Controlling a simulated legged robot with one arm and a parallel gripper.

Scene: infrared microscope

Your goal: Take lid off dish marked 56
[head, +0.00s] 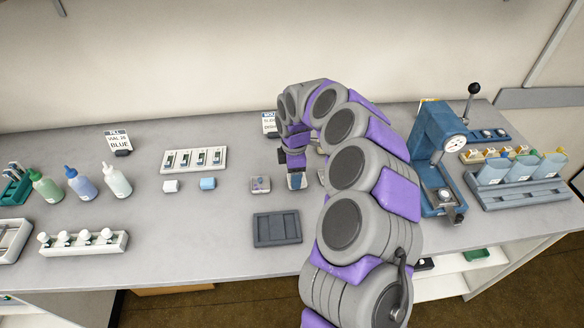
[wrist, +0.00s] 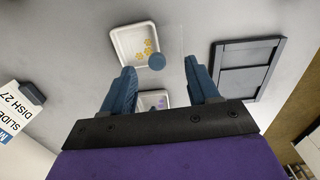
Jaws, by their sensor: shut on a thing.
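My gripper (wrist: 160,68) points down with its blue fingers apart, shut on a clear lid with a round blue knob (wrist: 157,62). The lid is nearly invisible, so its edges are hard to make out. A white square dish with yellow pieces (wrist: 128,42) lies just beyond the fingertips, partly behind the knob. A second white dish with purple pieces (wrist: 152,98) shows between the fingers, partly hidden by the gripper body. In the head view my gripper (head: 295,168) is over the row of small dishes, one of them at its left (head: 260,184). No 56 is readable.
A dark two-part tray (head: 277,228) lies in front of the dishes; it also shows in the wrist view (wrist: 225,64). A sign (head: 270,123) stands behind. Bottles stand at left, and a blue press (head: 435,150) at right. The bench is clear around the dark tray.

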